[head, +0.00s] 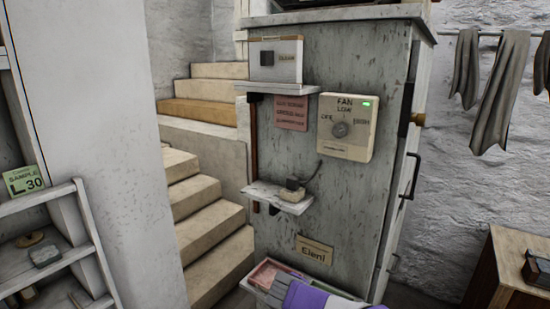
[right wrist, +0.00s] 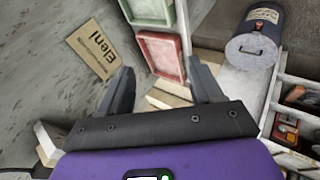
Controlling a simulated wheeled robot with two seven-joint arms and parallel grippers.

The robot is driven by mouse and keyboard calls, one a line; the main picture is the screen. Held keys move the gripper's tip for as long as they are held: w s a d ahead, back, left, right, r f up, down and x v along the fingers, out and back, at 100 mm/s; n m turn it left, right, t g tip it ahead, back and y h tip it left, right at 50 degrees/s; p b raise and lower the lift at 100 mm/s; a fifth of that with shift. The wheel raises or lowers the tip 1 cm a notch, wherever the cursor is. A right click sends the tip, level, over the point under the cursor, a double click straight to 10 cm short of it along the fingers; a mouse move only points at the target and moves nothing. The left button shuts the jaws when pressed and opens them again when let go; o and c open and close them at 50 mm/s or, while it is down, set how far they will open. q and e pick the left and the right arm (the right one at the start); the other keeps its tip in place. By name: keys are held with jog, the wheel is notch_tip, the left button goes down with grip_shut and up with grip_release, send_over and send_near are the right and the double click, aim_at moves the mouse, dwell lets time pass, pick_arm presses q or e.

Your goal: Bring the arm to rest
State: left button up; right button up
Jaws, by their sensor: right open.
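My right gripper (head: 282,288) is at the bottom edge of the head view, low in front of the grey cabinet (head: 340,205) and close to a shallow tray at its foot. Its grey fingers and purple body show there only in part. In the right wrist view, the right gripper (right wrist: 160,66) has its two dark fingers spread apart with nothing held between them. A red tray (right wrist: 160,52) and a pale green tray (right wrist: 150,10) show beyond the fingers. My left gripper is in neither view.
The cabinet side carries a fan dial box (head: 346,127), a small shelf (head: 279,199) with a grey block, and an "Eleni" label (head: 314,250). Stone steps (head: 205,215) rise behind at left. A wooden table (head: 515,265) stands at right. The right wrist view shows a blue-grey canister (right wrist: 252,50).

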jog(key=s+f+m+g+y, duration=0.15)
jog(key=s+f, duration=0.25)
jog(key=f, duration=0.4)
jog(key=s+d+f+m+g+y, duration=0.1)
jog(key=s+f+g, duration=0.2)
jog(key=s+f, duration=0.35)
jog(key=s+f+m+g+y, duration=0.2)
jog(key=s+f, duration=0.1)
jog(key=f, duration=0.6)
jog(key=s+d+f+m, duration=0.2)
jog(key=s+f+m, duration=0.2)
jog(key=s, duration=0.4)
jog(key=s+d+f+m+y+p, duration=0.1)
jog(key=s+f+m, duration=0.4)
jog(key=s, duration=0.4)
jog(key=shift+s+d+f+g, duration=0.3)
jog(key=shift+d+f+g, duration=0.1)
jog(key=shift+f, duration=0.45)
dwell(1.4)
